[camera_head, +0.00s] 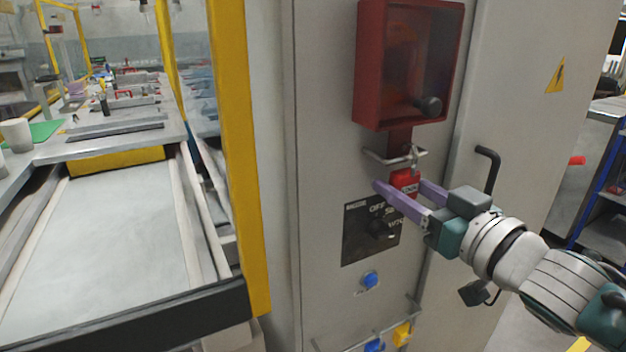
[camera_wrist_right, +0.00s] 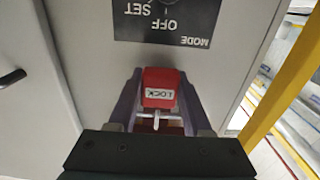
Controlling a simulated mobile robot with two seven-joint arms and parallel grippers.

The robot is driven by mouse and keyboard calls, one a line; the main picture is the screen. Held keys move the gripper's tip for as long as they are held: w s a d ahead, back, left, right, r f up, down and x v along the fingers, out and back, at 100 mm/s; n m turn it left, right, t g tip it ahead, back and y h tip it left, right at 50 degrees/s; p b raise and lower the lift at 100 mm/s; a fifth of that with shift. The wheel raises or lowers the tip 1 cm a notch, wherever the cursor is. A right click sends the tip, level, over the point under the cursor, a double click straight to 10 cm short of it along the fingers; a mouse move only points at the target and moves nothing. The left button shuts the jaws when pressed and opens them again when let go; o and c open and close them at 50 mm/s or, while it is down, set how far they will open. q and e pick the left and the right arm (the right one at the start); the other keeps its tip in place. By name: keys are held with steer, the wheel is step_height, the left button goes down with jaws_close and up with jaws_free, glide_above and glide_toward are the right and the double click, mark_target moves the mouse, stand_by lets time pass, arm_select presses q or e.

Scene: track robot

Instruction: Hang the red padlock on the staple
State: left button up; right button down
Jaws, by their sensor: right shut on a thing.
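The red padlock (camera_head: 405,182) is between the purple fingers of my right gripper (camera_head: 405,190), just below the staple. In the right wrist view the padlock (camera_wrist_right: 159,88) shows its "LOCK" label, with its metal shackle pointing to the picture's bottom. My right gripper (camera_wrist_right: 160,95) is shut on the padlock's body. The metal staple (camera_head: 392,158) sticks out from the cabinet under the red box. The shackle overlaps the staple's right part in the head view; I cannot tell whether it passes through it. My left gripper is in neither view.
A red box (camera_head: 368,75) with a dark window is on the cabinet above the staple. A black mode switch plate (camera_head: 362,235) and a blue button (camera_head: 369,280) are below. A black door handle (camera_head: 489,165) stands out at right. A yellow post (camera_head: 238,150) is at left.

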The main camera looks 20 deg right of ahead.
steer(key=shift+f, duration=0.25)
steer(key=shift+c, duration=1.2)
jaws_free()
